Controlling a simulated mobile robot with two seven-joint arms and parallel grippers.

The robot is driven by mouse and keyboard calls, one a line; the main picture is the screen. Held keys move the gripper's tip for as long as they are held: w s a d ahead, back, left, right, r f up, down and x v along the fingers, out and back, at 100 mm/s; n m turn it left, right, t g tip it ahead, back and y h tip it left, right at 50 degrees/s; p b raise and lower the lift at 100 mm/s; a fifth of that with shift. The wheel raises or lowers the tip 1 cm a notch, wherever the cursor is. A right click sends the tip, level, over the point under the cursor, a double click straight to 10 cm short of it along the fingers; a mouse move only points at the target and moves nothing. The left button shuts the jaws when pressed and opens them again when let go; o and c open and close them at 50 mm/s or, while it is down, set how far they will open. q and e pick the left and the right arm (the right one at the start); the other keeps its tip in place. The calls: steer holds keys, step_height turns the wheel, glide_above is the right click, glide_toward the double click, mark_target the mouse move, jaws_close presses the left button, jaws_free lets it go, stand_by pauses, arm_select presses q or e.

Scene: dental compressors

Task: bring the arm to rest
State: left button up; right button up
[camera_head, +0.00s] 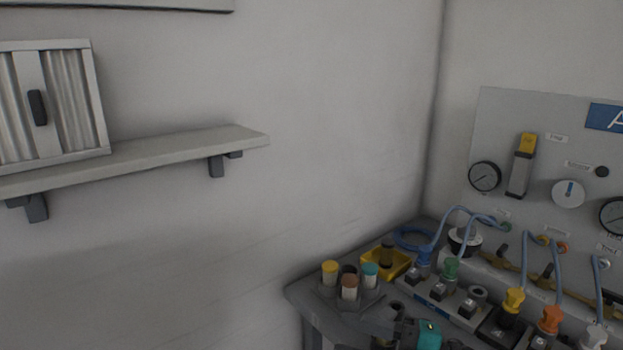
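Neither of my arms can be made out for certain in the head view. A dark shape with a teal part (428,335) is cut off by the bottom edge, and I cannot tell what it is. The grey workbench (300,294) stands in the corner at the lower right.
A holder with several capped bottles, one yellow-capped (330,267), stands at the bench's left end beside a yellow tray (401,263). Blue hoses (437,235) and coloured connectors crowd the right. A gauge panel (500,120) is behind. A wall shelf (190,146) bears a cabinet (83,100).

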steer(key=s+d+f+m+t+h, duration=0.1)
steer(key=d+f+m+t+h, duration=0.4)
steer(key=m, duration=0.4)
steer(key=s+d+f+m+t+h, duration=0.1)
steer(key=d+f+m+t+h, duration=0.25)
steer(key=f+m+h, duration=0.5)
steer(key=s+d+f+m+g+h, duration=0.2)
steer(key=s+f+m+g, duration=0.2)
steer(key=s+f, duration=0.6)
steer(key=shift+s+d+f+m, duration=0.2)
steer(key=shift+s+f+m, duration=0.15)
steer(key=shift+m, duration=0.8)
steer(key=shift+d+g, duration=0.1)
steer(key=shift+g, duration=0.15)
